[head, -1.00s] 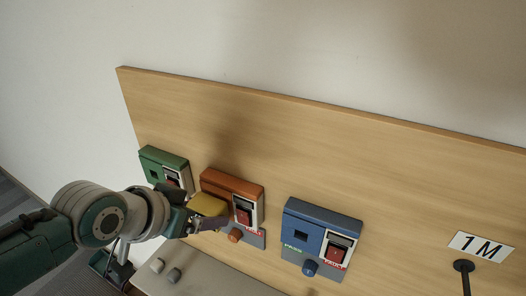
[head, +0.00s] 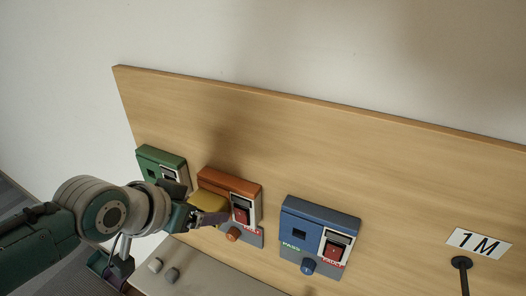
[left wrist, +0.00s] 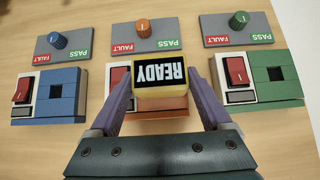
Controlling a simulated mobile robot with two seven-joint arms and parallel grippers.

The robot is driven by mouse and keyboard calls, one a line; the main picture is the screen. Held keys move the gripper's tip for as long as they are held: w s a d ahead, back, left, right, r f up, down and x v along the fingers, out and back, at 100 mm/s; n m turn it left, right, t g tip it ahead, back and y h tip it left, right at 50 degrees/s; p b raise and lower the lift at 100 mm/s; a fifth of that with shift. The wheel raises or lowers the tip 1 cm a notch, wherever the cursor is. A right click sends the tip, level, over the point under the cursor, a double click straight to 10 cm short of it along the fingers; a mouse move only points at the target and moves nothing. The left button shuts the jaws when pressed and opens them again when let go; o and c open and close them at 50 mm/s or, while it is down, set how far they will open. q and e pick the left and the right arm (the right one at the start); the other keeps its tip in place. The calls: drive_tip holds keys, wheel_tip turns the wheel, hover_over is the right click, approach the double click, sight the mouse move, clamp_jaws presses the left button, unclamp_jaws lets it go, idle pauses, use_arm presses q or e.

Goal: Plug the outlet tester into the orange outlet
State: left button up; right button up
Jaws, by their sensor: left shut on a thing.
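The outlet tester (head: 208,202) is a yellow block, and its screen reads READY in the left wrist view (left wrist: 161,90). My left gripper (head: 192,216) is shut on it, with one finger on each side in the left wrist view (left wrist: 161,95). The tester is in front of the orange outlet (head: 230,185), over the part left of its red switch, and hides the socket. The orange housing also shows below the tester in the left wrist view (left wrist: 160,107). I cannot tell whether the tester is seated. My right gripper is not in view.
A green outlet (head: 160,160) is to the left and a blue outlet (head: 318,232) to the right on the wooden board (head: 330,155). Knobs with PASS and FAULT labels sit beside the outlets.

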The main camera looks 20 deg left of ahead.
use_arm(q)
drive_tip(key=shift+w, duration=0.1)
drive_tip(key=o, duration=1.1)
drive_tip(key=shift+o, duration=0.2)
drive_tip(key=shift+s+r, duration=0.3)
drive_tip(key=shift+r, duration=0.1)
drive_tip(key=p+v, duration=0.2)
drive_tip(key=v, duration=0.7)
